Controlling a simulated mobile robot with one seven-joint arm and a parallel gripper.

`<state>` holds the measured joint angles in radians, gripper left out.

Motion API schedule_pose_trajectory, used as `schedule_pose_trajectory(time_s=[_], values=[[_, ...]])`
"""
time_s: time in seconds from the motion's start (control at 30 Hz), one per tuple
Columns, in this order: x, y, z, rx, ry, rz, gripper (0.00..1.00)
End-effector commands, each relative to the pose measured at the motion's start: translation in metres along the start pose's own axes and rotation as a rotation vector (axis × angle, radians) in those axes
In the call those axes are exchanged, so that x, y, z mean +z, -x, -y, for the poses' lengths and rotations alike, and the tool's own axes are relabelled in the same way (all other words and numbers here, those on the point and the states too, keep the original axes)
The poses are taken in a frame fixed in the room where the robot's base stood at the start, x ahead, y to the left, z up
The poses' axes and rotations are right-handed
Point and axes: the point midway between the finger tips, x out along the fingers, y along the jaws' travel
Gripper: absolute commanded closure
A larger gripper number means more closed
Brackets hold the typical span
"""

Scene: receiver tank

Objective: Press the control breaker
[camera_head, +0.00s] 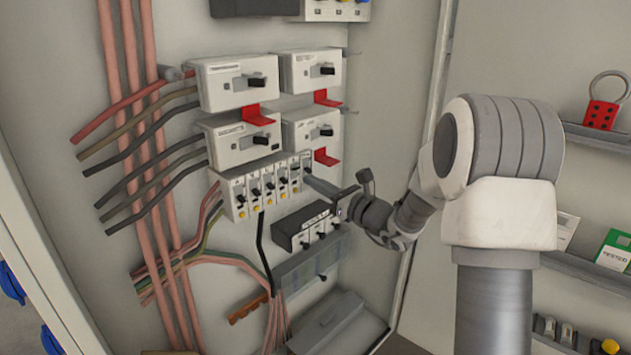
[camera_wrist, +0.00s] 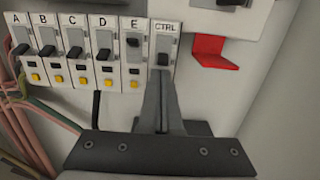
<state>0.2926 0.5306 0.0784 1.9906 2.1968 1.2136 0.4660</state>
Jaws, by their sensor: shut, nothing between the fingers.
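The control breaker, labelled CTRL (camera_wrist: 165,38), is the rightmost white module of the breaker row in the wrist view. Its dark lever (camera_wrist: 163,60) shows low in its slot, just above my fingertips. In the head view the control breaker (camera_head: 307,161) is at the right end of the row, partly hidden by my gripper. My gripper (camera_wrist: 160,78) is shut and empty, its tips in front of the lower part of that breaker. It also shows in the head view (camera_head: 310,181). I cannot tell whether the tips touch the lever.
Breakers A to E (camera_wrist: 75,50) stand close on the left; E's lever sits higher than its neighbours'. Red tabs (camera_head: 326,157) jut out from the larger switches above. A dark breaker block (camera_head: 305,228) lies below. The cabinet wall to the right is bare.

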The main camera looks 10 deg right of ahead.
Motion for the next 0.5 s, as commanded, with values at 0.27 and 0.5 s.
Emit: schedule_pose_trajectory(time_s=[0.27, 0.5], values=[[0.0046, 0.0012, 0.0002, -0.001, 0.0, -0.041, 1.0], [0.0071, 0.0022, 0.0002, -0.001, 0.001, -0.08, 1.0]])
